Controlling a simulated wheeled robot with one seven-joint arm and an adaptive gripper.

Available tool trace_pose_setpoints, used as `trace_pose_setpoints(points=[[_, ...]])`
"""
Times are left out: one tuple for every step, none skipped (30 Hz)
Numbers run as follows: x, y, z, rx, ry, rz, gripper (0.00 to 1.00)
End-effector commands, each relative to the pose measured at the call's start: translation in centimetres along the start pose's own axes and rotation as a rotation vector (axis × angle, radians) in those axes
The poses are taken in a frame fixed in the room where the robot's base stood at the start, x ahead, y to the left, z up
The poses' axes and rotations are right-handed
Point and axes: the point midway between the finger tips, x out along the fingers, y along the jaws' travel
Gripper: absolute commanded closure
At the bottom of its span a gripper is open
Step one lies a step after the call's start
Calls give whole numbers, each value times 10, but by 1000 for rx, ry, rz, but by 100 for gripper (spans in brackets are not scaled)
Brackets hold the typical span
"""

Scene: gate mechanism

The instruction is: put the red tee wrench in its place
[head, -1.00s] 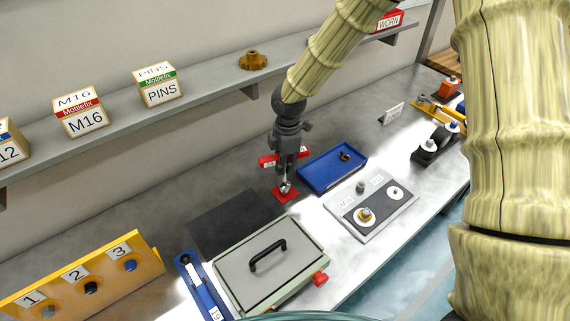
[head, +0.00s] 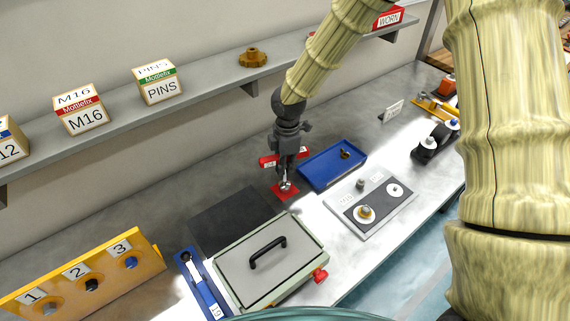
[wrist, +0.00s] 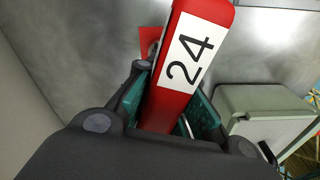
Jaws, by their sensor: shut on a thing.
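The red tee wrench (head: 269,162) has a red crossbar with a white label; in the wrist view the bar (wrist: 187,62) reads 24. My gripper (head: 287,157) is shut on the red bar, with a teal finger pad on each side of it. The wrench's metal shank and socket (head: 285,186) hang down over a red square patch (head: 287,193) on the bench. I cannot tell whether the socket end touches the patch. The patch is partly hidden behind the bar in the wrist view.
A blue tray (head: 318,176) with a small brass part lies just right of the wrench. A dark mat (head: 215,222) and a grey-green lidded box (head: 240,262) lie left and in front. A grey plate with studs (head: 392,208) is further right. The shelf (head: 215,92) runs behind.

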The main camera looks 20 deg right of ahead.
Motion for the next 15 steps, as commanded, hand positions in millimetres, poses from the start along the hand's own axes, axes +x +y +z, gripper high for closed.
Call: trace_pose_setpoints(points=[[0,0,0,0,0,1,100],[0,0,0,0,0,1,100],[0,0,0,0,0,1,100],[0,0,0,0,0,1,100],[0,0,0,0,0,1,100],[0,0,0,0,0,1,89],[0,0,0,0,0,1,84],[0,0,0,0,0,1,78],[0,0,0,0,0,1,71],[0,0,0,0,0,1,66],[0,0,0,0,0,1,64],[0,0,0,0,0,1,64],[0,0,0,0,0,1,64],[0,0,0,0,0,1,64],[0,0,0,0,0,1,64]])
